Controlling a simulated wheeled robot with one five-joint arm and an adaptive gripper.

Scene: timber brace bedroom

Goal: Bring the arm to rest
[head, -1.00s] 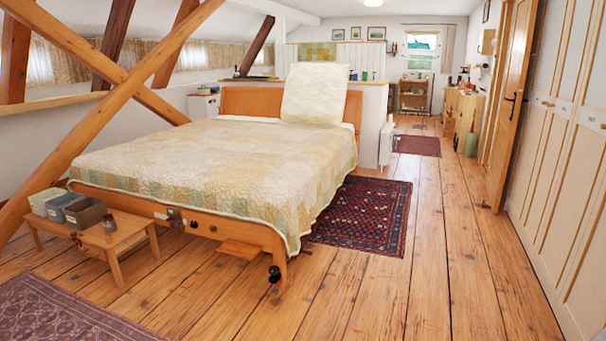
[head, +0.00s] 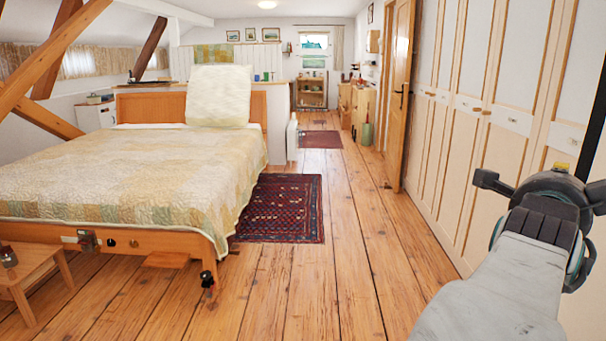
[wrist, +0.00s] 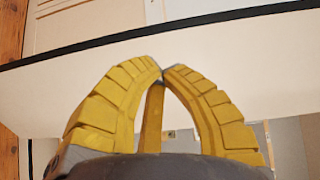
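My arm (head: 505,285) rises at the right of the head view, a pale link with a dark joint (head: 550,195), in front of the white wardrobe doors. In the wrist view my gripper (wrist: 162,76) shows two yellow ridged fingers curved together with their tips meeting. No held object shows at the tips. A narrow yellow-brown strip shows between the fingers; I cannot tell what it is. A pale panel with a dark edge fills the wrist view behind the fingers. I cannot make out the fingers in the head view.
The wardrobe doors (head: 475,130) line the right side, close to my arm. The bed (head: 130,180) stands at the left, with a small wooden table (head: 32,268) near its foot. The plank floor (head: 330,290) is clear between bed and wardrobe. A patterned rug (head: 283,208) lies beside the bed.

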